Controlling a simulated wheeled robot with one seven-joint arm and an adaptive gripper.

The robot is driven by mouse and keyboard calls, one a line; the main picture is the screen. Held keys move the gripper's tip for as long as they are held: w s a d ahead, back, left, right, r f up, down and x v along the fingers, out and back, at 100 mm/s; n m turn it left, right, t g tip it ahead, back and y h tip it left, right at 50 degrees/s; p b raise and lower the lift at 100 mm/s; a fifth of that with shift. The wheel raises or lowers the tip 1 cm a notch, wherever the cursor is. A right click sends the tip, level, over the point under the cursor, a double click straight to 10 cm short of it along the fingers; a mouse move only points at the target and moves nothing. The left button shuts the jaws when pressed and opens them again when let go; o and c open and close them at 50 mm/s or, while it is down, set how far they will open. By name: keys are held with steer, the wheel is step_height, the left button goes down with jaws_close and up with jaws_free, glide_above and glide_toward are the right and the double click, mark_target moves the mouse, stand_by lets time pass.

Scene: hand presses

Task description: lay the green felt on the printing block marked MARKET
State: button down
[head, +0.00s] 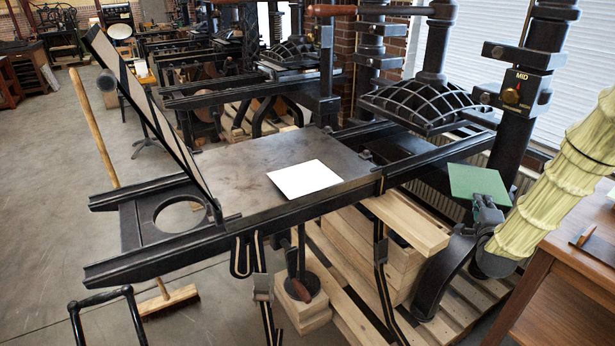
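The green felt (480,182) is a flat dark-green square at the right, below the press plate. My gripper (484,203) meets its near edge and appears shut on it; the fingertips are partly hidden by the felt. The felt is held out level, to the right of the press rails and apart from the bed. A blank white square (305,179) lies on the grey press bed (235,160), left of my gripper. No MARKET lettering is readable in view, so I cannot tell whether the printing block is under this white square.
A hinged frame (150,115) stands raised at the bed's left end. The domed press plate (425,101) hangs over the rails' right part. A dark column (518,110) stands behind the felt. A wooden desk (555,265) is at the right. Wooden blocks (405,222) sit beneath the rails.

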steer(key=shift+a, duration=0.1)
stand_by(0.4)
steer(key=w+a+r+n+y+p, duration=0.1)
steer(key=a+r+n+y, duration=0.3)
steer(key=a, duration=1.1)
steer(key=w+a+n+g+y+p, duration=0.1)
steer(key=w+a+n+y, duration=0.15)
steer(key=a+y, duration=0.75)
steer(key=w+a+r+n+y+p, duration=0.1)
steer(key=a+r+n, duration=0.15)
steer(key=a, duration=1.65)
step_height(320, 180, down, 7)
steer(key=b, duration=0.4)
steer(key=shift+f+n, duration=0.15)
steer(key=shift+n, duration=0.25)
steer(key=c, duration=1.4)
jaws_free()
steer(key=shift+s+d, duration=0.15)
steer(key=shift+v, duration=2.85)
